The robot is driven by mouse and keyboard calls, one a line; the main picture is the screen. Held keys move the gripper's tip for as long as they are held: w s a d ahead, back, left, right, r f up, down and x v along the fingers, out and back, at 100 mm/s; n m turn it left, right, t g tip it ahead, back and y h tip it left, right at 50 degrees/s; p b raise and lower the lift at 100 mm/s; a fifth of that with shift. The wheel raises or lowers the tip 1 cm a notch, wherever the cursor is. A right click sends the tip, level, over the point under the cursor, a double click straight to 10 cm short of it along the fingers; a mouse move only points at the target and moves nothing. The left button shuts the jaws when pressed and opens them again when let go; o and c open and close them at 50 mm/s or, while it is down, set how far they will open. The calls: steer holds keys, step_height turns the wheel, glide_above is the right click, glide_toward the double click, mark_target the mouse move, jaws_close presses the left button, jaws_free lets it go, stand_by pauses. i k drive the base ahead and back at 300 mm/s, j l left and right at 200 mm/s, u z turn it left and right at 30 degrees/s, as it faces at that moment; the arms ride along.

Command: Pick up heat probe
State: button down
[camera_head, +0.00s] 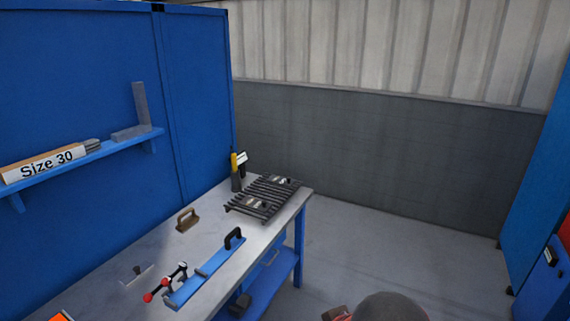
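A black and yellow handheld device with a small pale face, which looks like the heat probe (235,172), stands upright at the far end of the workbench (206,240). It is close to the blue wall panel and just left of a dark slatted rack. My gripper does not show. A rounded dark grey shape at the bottom edge may be part of my arm, but I cannot tell.
The slatted rack (264,197) holds small items. A brown-handled block (187,219), a blue bar with a black handle (207,272) and a red-tipped clamp (167,283) lie nearer. A shelf (84,157) juts out left. Floor right of the bench is open.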

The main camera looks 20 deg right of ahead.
mark_target(234, 169)
steer(key=u, duration=1.6)
steer(key=z, duration=1.7)
steer(key=u, duration=0.2)
steer(key=i+l+u, duration=0.25)
steer(key=u, duration=0.2)
steer(key=i+l+u, duration=0.2)
steer(key=l+u, duration=0.2)
steer(key=i+l, duration=0.15)
steer(key=l, duration=0.25)
steer(key=i+l+u, duration=0.15)
steer(key=l, duration=0.25)
steer(key=i+l, duration=0.15)
steer(key=l, duration=0.25)
steer(key=i+l+u, duration=0.1)
steer(key=l, duration=0.3)
steer(key=i+l, duration=0.15)
steer(key=l, duration=0.25)
steer(key=i+l+u, duration=0.15)
steer(key=l, duration=0.7)
